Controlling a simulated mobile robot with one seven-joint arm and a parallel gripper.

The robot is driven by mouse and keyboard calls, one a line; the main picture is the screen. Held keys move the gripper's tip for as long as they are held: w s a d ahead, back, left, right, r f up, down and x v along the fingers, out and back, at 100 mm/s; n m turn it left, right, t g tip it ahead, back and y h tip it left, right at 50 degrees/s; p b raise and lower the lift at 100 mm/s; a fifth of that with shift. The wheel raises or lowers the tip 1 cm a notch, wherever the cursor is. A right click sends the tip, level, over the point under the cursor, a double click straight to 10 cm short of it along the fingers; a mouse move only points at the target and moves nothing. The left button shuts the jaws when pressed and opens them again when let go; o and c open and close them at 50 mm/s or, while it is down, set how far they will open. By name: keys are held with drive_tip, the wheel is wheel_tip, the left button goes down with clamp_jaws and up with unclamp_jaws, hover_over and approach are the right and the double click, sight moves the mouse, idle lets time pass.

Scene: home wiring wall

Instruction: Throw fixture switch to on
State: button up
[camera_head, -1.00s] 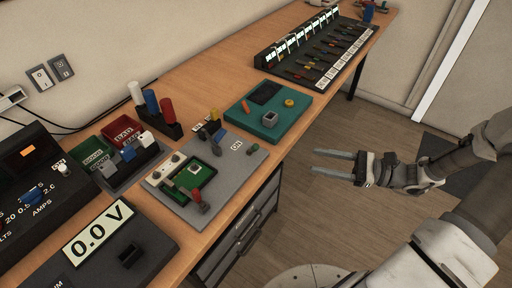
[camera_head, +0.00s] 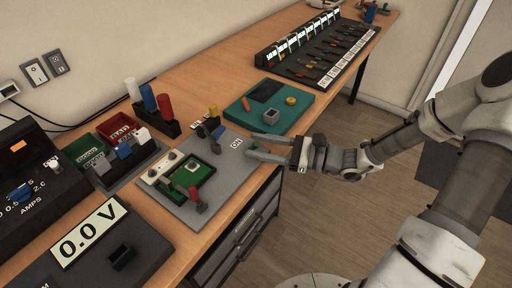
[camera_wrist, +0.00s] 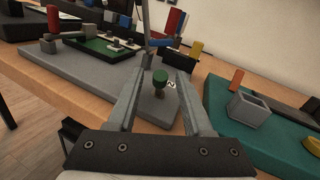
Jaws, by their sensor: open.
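The grey fixture board (camera_head: 225,175) lies on the wooden bench and holds a green circuit board (camera_head: 190,188). An "ON" label (camera_head: 237,143) is at its right side. In the wrist view a small green-topped switch knob (camera_wrist: 160,76) stands upright on the board beside the label, between my two fingers and apart from both. My gripper (camera_head: 249,149) is open and empty at the board's right edge, by the label. In the head view the fingers largely hide the knob. A red-topped lever (camera_head: 197,196) stands on the board's near side.
A teal mat (camera_head: 285,121) with a grey square cup (camera_head: 271,117) lies just beyond the fixture. Red, blue and white cylinders (camera_head: 165,105) stand behind it. A meter reading 0.0 V (camera_head: 88,228) is at the near left. Open floor lies right of the bench.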

drive_tip(key=shift+w+a, duration=0.15)
drive_tip(key=shift+a, duration=0.35)
clamp_jaws()
